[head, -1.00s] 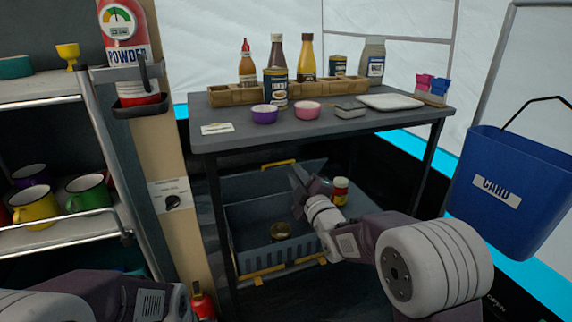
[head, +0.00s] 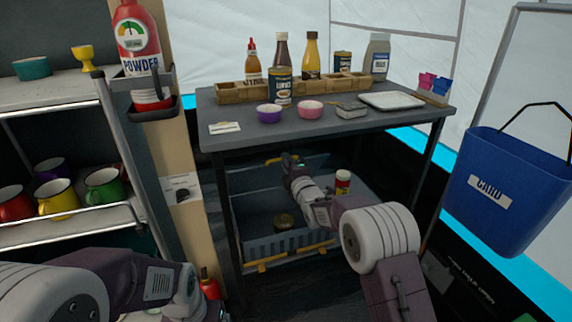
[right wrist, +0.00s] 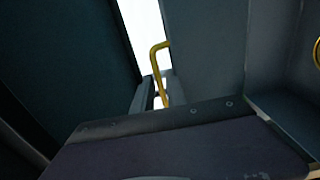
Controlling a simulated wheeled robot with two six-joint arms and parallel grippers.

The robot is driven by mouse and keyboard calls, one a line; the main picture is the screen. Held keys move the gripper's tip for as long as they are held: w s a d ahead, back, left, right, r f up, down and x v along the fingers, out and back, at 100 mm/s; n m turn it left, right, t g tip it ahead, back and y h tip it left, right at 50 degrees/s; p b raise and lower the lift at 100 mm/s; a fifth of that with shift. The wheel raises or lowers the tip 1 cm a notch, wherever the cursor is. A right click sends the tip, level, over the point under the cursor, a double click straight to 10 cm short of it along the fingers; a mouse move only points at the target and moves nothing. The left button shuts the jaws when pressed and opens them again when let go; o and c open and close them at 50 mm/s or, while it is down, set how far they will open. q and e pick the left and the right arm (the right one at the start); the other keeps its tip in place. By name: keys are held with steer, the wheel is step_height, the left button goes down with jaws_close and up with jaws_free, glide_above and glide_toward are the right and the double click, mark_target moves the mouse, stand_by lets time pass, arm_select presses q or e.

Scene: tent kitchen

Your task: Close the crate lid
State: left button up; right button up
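The grey-blue crate (head: 287,244) stands open on the floor under the table, with yellow latches on its near side. A small dark tin (head: 284,221) lies inside it. The lid is not clearly told apart from the crate's raised panels. My right gripper (head: 289,163) reaches over the crate to its far side, near a yellow handle there; a yellow handle (right wrist: 158,65) also shows in the right wrist view. Its fingers are too small and dark to read.
The table (head: 235,137) stands over the crate, its legs beside it. Bottles, bowls and a white tray (head: 392,101) are on top. A blue bin (head: 510,200) hangs at right. A shelf with mugs (head: 60,198) and a post with a red extinguisher (head: 208,284) are at left.

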steer(key=shift+w+a, duration=0.15)
steer(key=shift+w, duration=0.25)
jaws_close()
stand_by(1.2)
